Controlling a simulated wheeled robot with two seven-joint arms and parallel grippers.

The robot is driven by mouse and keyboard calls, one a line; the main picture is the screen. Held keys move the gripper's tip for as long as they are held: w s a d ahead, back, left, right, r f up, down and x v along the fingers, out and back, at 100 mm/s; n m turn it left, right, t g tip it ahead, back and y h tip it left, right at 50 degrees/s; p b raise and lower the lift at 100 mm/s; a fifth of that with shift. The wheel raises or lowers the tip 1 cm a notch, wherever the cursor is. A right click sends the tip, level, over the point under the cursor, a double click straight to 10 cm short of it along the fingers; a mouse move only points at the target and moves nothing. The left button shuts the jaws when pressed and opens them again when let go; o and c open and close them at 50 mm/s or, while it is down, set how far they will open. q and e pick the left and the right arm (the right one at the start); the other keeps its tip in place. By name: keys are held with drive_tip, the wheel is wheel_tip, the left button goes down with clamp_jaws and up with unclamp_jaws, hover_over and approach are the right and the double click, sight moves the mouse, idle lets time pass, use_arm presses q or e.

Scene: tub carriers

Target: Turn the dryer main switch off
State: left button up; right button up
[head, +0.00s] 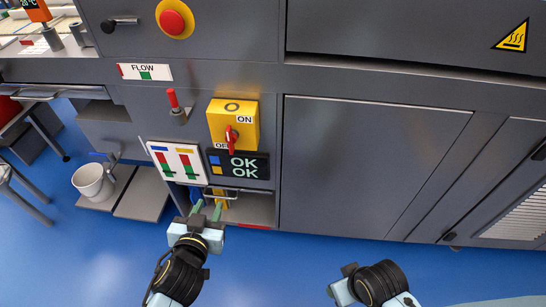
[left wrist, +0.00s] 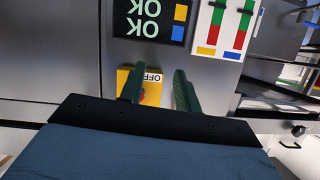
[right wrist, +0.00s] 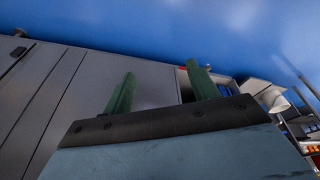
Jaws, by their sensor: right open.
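The dryer main switch is a yellow box (head: 218,120) on the grey machine front, marked ON at upper right and OFF at lower left. Its red handle (head: 230,140) hangs downward over the edge of the OFF label. In the left wrist view the yellow box (left wrist: 152,92) shows upside down, partly hidden behind a finger. My left gripper (head: 206,209) is open and empty, below and left of the switch, apart from it. My right gripper (right wrist: 160,70) is open and empty; in the head view it is low, right of centre, with its fingers not clear.
A dark OK panel (head: 238,164) sits just below the switch, and a white gauge panel (head: 177,162) to its left. A red-tipped lever (head: 173,98) and a red button (head: 172,20) are nearby. A white bucket (head: 92,182) stands at left. The blue floor is clear in front.

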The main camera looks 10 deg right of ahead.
use_arm(q)
wheel_tip(320, 180, up, 10)
drive_tip(key=d+t+h+b, duration=0.2)
drive_tip(key=d+t+b, duration=0.1)
drive_tip(key=b, duration=0.1)
approach(228, 138)
drive_tip(key=w, duration=0.2)
drive_tip(key=shift+n+t, duration=0.3)
drive_tip(key=b+x, duration=0.1)
drive_tip(key=x, duration=0.2)
drive_tip(key=b+x, duration=0.1)
drive_tip(key=x, duration=0.3)
drive_tip(key=shift+s+d+f, duration=0.2)
drive_tip(key=shift+d, duration=0.2)
drive_tip(key=shift+w+d+b, duration=0.1)
drive_tip(key=shift+w+b, duration=0.2)
drive_tip(key=shift+w, duration=0.05)
use_arm(e)
drive_tip(key=w+a+r+t+y, duration=0.2)
drive_tip(key=w+a+r+t, duration=0.2)
drive_tip(key=w+r+t, duration=0.3)
wheel_tip(228, 138, up, 4)
drive_tip(key=shift+w+r, duration=0.15)
drive_tip(key=shift+w, duration=0.5)
use_arm(q)
drive_tip(key=shift+s, duration=0.1)
clamp_jaws()
use_arm(e)
drive_tip(key=shift+n, duration=0.3)
